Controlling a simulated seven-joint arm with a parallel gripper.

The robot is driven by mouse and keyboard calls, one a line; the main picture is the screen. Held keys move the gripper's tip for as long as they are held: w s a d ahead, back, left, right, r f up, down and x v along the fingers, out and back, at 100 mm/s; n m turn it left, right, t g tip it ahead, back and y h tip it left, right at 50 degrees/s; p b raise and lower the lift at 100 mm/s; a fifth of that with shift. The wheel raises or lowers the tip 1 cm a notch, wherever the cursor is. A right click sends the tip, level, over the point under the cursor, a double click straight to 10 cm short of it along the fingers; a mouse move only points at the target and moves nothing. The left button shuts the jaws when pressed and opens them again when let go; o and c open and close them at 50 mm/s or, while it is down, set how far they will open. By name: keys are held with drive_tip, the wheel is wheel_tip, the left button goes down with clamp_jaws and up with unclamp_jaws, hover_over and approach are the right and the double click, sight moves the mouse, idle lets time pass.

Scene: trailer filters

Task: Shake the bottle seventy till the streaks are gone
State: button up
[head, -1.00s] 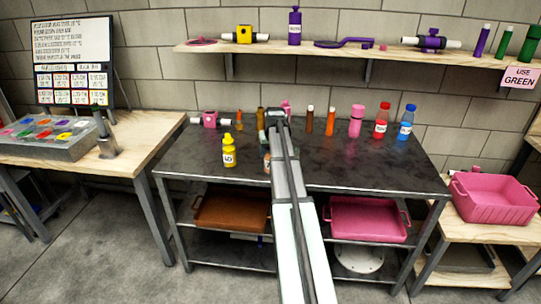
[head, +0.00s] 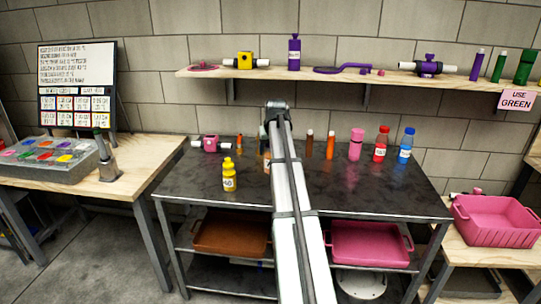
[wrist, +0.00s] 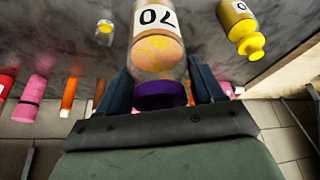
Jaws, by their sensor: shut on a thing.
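Bottle seventy (wrist: 160,45) is in the wrist view, with a white "70" label that reads upside down and a purple cap. Its orange contents show yellow streaks and patches. My gripper (wrist: 160,75) is shut on it, with a dark finger on each side near the cap end. My arm hides the held bottle there, at least for the most part.
The dark table (head: 350,195) holds a yellow bottle (head: 229,176) at front left. A pink bottle (head: 356,145), red bottle (head: 381,145) and blue bottle (head: 405,146) stand at back right. A wooden shelf (head: 345,80) runs above.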

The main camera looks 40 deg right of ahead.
drive_tip(key=shift+r, duration=3.8)
wheel_tip(320, 180, up, 6)
drive_tip(key=shift+f, duration=0.1)
wheel_tip(320, 180, down, 6)
drive_tip(key=shift+s+a+r, duration=0.1)
drive_tip(key=shift+s+r, duration=0.05)
drive_tip(key=shift+w, duration=0.2)
drive_tip(key=r, duration=0.6)
drive_tip(key=shift+d+r, duration=0.2)
drive_tip(key=shift+s+a+f, duration=0.1)
drive_tip(key=shift+f, duration=1.6)
drive_tip(key=shift+s+a+f, duration=0.1)
drive_tip(key=shift+f, duration=1.55)
drive_tip(key=shift+w+d+r, duration=0.1)
drive_tip(key=shift+w+d, duration=0.05)
